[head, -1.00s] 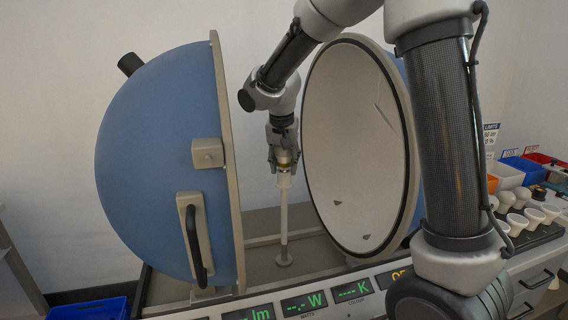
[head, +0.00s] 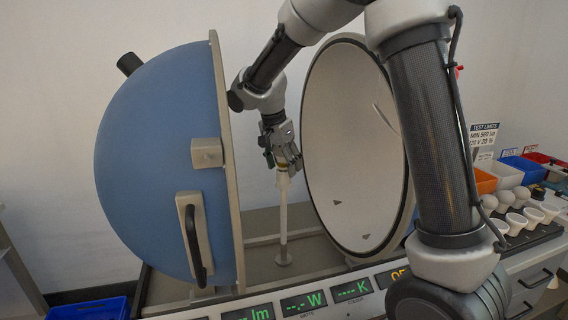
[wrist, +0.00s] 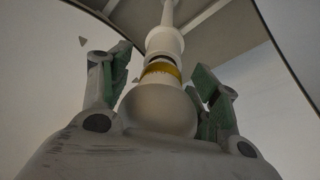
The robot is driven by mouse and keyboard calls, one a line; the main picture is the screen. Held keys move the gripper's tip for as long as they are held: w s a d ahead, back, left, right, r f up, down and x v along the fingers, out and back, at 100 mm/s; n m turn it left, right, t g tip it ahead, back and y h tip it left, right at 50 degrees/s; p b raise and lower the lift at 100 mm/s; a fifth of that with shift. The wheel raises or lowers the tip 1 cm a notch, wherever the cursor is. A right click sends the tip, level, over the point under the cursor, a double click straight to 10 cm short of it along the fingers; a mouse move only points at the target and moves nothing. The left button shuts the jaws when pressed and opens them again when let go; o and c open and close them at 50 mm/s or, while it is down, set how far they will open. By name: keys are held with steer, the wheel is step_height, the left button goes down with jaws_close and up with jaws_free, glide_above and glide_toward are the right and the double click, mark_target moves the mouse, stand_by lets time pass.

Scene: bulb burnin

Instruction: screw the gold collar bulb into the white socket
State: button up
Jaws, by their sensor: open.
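The white socket (head: 283,183) stands on top of a thin upright post between the halves of the open sphere. It also shows in the wrist view (wrist: 164,42). The white bulb (wrist: 160,108) with its gold collar (wrist: 161,69) meets the socket in the wrist view. A dark band shows between collar and socket; I cannot tell how deep the bulb sits. My gripper (head: 284,165) is over the socket, tilted. In the wrist view my gripper (wrist: 160,85) is open, with its green-padded fingers on either side of the bulb, apparently clear of it. The fingers mostly hide the bulb in the head view.
The blue hemisphere (head: 160,170) stands close on the left. The white-faced half (head: 350,150) stands close on the right. A display panel (head: 310,302) runs along the front. Several other bulbs (head: 515,222) sit in a dark rack at the right, with coloured bins (head: 522,170) behind.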

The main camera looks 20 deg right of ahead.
steer(key=n, duration=0.3)
steer(key=n+t+y, duration=0.1)
steer(key=n, duration=0.2)
steer(key=shift+n+y, duration=0.3)
steer(key=shift+n, duration=0.1)
steer(key=n+y, duration=0.1)
steer(key=n, duration=0.5)
steer(key=shift+n+t+y, duration=0.3)
steer(key=shift+n+y, duration=0.1)
steer(key=n+y, duration=0.1)
steer(key=n, duration=0.4)
steer(key=n+g+y, duration=0.1)
steer(key=n, duration=0.3)
steer(key=shift+a, duration=0.15)
steer(key=shift+c, duration=0.4)
steer(key=shift+g, duration=0.3)
steer(key=c, duration=0.9)
steer(key=shift+c, duration=0.2)
